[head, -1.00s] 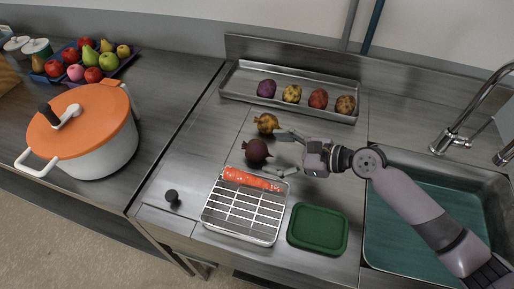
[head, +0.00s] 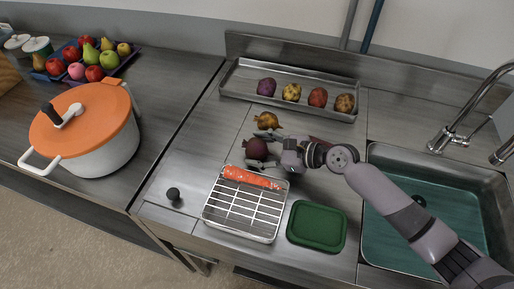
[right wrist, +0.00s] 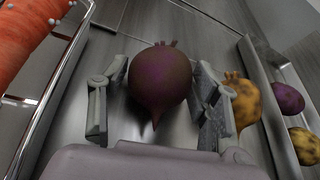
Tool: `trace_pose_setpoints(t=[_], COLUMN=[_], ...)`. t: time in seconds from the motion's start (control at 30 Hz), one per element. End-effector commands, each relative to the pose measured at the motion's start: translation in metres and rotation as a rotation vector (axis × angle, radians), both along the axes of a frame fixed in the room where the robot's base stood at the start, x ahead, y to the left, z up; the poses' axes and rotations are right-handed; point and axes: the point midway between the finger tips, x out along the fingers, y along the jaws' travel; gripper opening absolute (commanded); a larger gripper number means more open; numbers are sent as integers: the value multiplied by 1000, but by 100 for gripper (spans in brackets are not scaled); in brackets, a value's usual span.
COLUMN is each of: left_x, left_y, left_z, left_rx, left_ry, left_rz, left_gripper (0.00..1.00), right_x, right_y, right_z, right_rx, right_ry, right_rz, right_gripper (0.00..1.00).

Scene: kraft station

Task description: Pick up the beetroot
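The beetroot (head: 256,149) is a dark purple round root lying on the steel counter. It also shows in the right wrist view (right wrist: 160,78), upper middle, with its thin tail toward me. My right gripper (head: 262,150) is open, with one finger on each side of the beetroot. In the right wrist view the right gripper's fingers (right wrist: 155,95) stand apart from the beetroot, with small gaps on both sides. The beetroot is partly hidden by the fingers in the head view. My left gripper is not in view.
A wire rack (head: 242,222) with a carrot (head: 250,178) is in front. A steel tray (head: 232,92) with several potatoes stands at the back. A green lid (head: 317,226), a sink (head: 440,215) and an orange-lidded pot (head: 100,150) are around.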

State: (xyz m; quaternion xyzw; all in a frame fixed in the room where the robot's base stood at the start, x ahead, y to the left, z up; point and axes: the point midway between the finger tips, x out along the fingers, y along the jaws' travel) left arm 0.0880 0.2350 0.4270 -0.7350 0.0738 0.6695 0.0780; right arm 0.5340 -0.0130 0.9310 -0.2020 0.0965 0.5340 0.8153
Motion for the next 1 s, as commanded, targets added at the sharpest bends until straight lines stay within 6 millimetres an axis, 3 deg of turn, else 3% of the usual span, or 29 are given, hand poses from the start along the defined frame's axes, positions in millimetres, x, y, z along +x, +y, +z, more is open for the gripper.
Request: trace_pose_setpoints(t=[0.53, 0.83, 1.0], left_x=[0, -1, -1], left_y=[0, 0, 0], left_z=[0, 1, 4], left_rx=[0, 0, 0], left_ry=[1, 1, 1], left_rz=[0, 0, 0], left_gripper=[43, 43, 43], right_x=[0, 0, 0], right_y=[0, 0, 0], right_z=[1, 4, 20], right_rx=[1, 2, 2], right_ry=[-1, -1, -4], right_rz=[-1, 0, 1], right_gripper=[19, 19, 19])
